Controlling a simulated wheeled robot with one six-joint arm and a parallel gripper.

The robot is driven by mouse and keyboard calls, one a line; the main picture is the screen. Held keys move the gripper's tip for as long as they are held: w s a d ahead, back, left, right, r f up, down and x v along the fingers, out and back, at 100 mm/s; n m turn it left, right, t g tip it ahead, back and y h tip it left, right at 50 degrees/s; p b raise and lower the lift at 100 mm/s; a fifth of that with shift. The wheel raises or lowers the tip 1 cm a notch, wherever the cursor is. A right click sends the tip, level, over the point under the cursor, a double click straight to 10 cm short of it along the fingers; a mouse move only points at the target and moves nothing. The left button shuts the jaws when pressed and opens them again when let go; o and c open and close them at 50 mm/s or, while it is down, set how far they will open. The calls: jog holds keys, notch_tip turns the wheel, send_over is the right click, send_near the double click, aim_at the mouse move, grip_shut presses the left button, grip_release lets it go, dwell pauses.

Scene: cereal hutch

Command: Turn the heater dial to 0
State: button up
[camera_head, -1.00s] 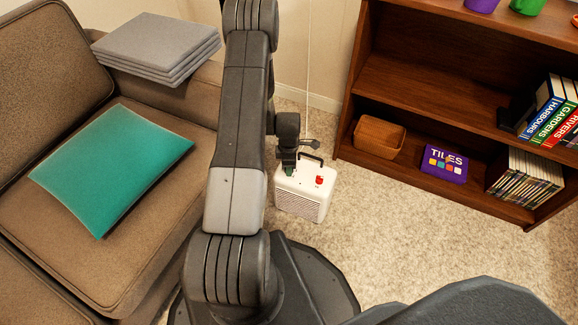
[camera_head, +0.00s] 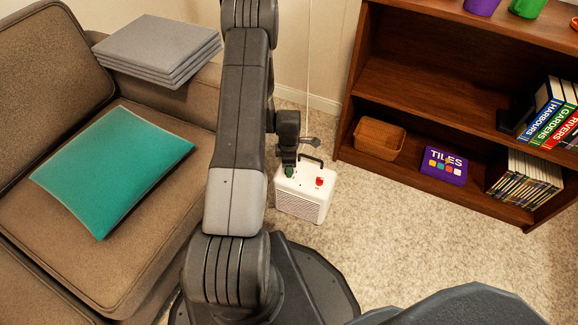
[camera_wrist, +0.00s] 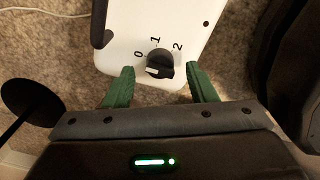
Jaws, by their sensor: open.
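The white heater (camera_head: 303,199) stands on the carpet between the sofa and the bookcase. Its black dial (camera_wrist: 159,65) shows in the wrist view, with the marks 0, 1 and 2 around its far side. A pale mark lies on the dial's lower left part; I cannot tell for certain which number it points to. My gripper (camera_wrist: 160,85) is open, with one green finger to each side of the dial and gaps between. In the head view my gripper (camera_head: 289,171) is over the heater's left part and hides the dial.
The heater has a red knob or button (camera_head: 319,181) and a dark handle (camera_head: 313,160). A brown sofa (camera_head: 150,250) is on the left, with a teal cushion (camera_head: 115,170). A wooden bookcase (camera_head: 430,190) is on the right. Carpet (camera_head: 420,240) is clear in front of it.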

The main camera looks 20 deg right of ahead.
notch_tip(320, 180, up, 12)
jog(key=p, duration=0.3)
jog(key=shift+f, duration=0.1)
notch_tip(320, 180, down, 14)
jog(key=b, duration=0.4)
jog(key=shift+r, duration=0.25)
